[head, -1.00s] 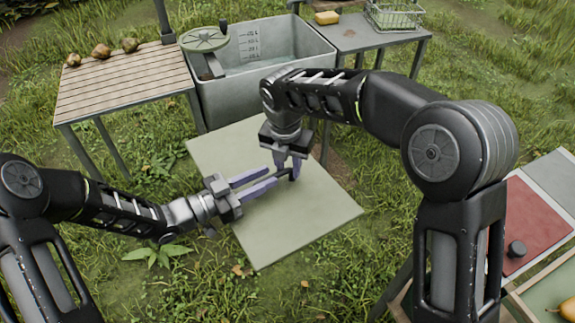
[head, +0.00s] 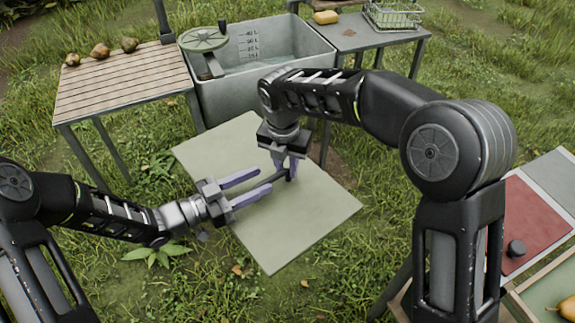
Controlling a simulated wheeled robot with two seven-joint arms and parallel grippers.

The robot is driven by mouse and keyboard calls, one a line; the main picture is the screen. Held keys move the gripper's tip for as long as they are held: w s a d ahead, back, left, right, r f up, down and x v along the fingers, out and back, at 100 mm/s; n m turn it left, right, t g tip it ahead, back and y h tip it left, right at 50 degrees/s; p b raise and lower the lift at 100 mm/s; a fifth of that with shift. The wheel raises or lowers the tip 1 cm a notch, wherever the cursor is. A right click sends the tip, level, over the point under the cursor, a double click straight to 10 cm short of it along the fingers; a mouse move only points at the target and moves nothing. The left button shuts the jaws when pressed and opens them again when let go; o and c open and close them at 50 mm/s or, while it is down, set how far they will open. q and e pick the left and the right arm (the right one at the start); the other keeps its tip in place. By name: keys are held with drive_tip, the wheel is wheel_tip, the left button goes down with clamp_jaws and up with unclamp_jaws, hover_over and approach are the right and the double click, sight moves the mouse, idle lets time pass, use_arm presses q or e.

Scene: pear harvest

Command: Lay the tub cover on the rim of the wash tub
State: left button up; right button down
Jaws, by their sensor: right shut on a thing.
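The tub cover (head: 265,240) is a flat, pale grey-green square panel in front of the wash tub, apart from its rim. The wash tub (head: 215,100) is a grey open tub with volume marks inside, at the top centre. My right gripper (head: 287,172) points down over the cover's middle and is shut on its dark handle, which is mostly hidden by the fingers. My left gripper (head: 265,181) is open, its two purple fingers apart above the cover and pointing right toward the handle. I cannot tell whether it touches anything.
A round green-grey disc fixture (head: 203,39) sits at the tub's back-left corner. A slatted table (head: 120,85) with several brown fruits stands left. A grey side table (head: 375,38) holds a yellow block (head: 326,17) and a wire basket (head: 392,16). A red panel (head: 535,220) lies at right.

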use_arm(q)
drive_tip(key=v, duration=1)
drive_tip(key=shift+w+a, duration=0.1)
use_arm(e)
drive_tip(key=shift+d, duration=0.15)
drive_tip(key=shift+r, duration=0.1)
